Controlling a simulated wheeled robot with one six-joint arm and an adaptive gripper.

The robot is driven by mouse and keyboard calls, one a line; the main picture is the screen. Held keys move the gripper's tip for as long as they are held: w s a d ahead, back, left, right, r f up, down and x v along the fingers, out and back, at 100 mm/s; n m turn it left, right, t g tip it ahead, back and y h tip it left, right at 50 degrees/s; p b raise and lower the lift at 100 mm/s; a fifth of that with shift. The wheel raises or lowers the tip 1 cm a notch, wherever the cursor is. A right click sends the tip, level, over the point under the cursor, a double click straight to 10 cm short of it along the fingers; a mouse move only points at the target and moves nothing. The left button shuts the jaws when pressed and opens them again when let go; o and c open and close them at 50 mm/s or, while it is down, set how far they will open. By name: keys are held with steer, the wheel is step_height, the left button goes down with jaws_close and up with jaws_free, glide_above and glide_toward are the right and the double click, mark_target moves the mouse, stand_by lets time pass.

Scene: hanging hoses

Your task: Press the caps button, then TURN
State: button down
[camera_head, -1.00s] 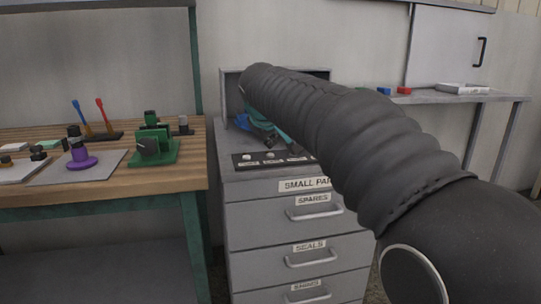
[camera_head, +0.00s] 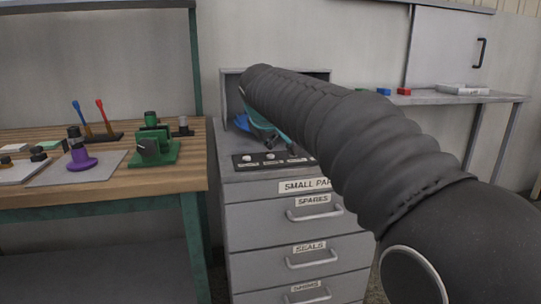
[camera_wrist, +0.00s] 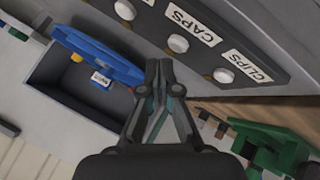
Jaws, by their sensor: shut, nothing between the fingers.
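A dark button panel (camera_head: 258,166) lies on top of the small-parts cabinet. In the wrist view it carries white round buttons in a row. The caps button (camera_wrist: 178,43) sits beside the CAPS label (camera_wrist: 192,27). Another button (camera_wrist: 223,75) sits beside the CLIPS label (camera_wrist: 246,66), and a third (camera_wrist: 125,10) is at the top edge. My gripper (camera_wrist: 158,68) is shut and empty, its fingertips below and left of the caps button in that view, apparently apart from it. In the head view my arm hides part of the panel and most of the gripper.
A blue part (camera_wrist: 95,55) lies at an open grey bin (camera_wrist: 78,96) beside the panel. The cabinet (camera_head: 290,235) has labelled drawers below. A wooden workbench (camera_head: 110,188) on the left holds a green device (camera_head: 153,150) and a purple knob (camera_head: 80,157). A shelf stands at the right.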

steer(key=shift+f, duration=0.15)
steer(key=shift+f, duration=0.3)
steer(key=shift+f+b, duration=0.4)
steer(key=shift+b, duration=0.1)
stand_by(0.8)
steer(key=shift+r, duration=0.1)
steer(key=shift+r+p, duration=0.75)
steer(key=shift+p, duration=0.05)
steer(key=v, duration=1.2)
